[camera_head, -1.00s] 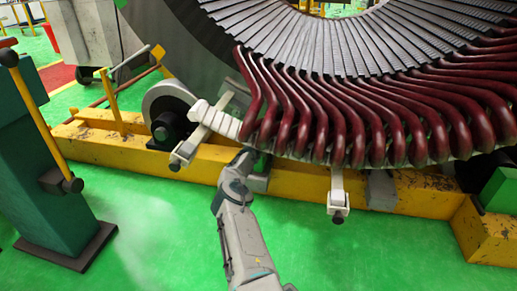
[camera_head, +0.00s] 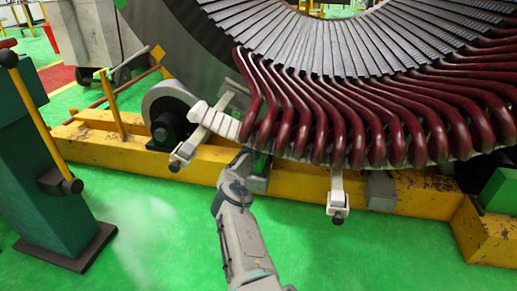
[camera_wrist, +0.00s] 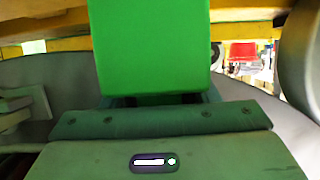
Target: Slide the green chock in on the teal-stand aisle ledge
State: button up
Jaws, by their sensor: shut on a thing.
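The green chock (camera_wrist: 153,45) fills the top middle of the wrist view, upright in the picture, with its lower end at my gripper (camera_wrist: 155,99). My gripper is shut on it; the fingers are mostly hidden behind the chock. In the head view my gripper (camera_head: 246,158) reaches in under the red coil ends, at the yellow base beam (camera_head: 115,153). The chock cannot be made out clearly there. A teal stand (camera_head: 48,165) stands at the left. A grey block (camera_head: 258,181) sits on the beam's near side by my gripper; whether the chock touches a ledge cannot be told.
Red coil ends (camera_head: 330,115) hang close above my gripper. White clamp bars (camera_head: 205,130) and (camera_head: 337,190) stick out on both sides. A grey roller (camera_head: 168,100) is at the left. The green floor (camera_head: 150,225) in front is clear.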

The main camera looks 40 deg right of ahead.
jog(key=shift+f, duration=0.2)
dwell(0.4)
jog(key=o, duration=1.1)
jog(key=shift+o, duration=0.3)
jog(key=shift+f, duration=0.1)
jog(key=shift+s+a+r+p, duration=0.3)
jog(key=shift+r+p, duration=0.35)
jog(key=shift+p, duration=0.6)
jog(key=shift+s+a+r+p, duration=0.25)
jog(key=shift+s+a+p, duration=0.25)
jog(key=shift+p, duration=0.5)
jog(key=p+v, duration=0.7)
jog(key=v, duration=0.4)
jog(key=shift+a+f, duration=0.2)
jog(key=shift+f, duration=0.1)
jog(key=shift+s, duration=0.1)
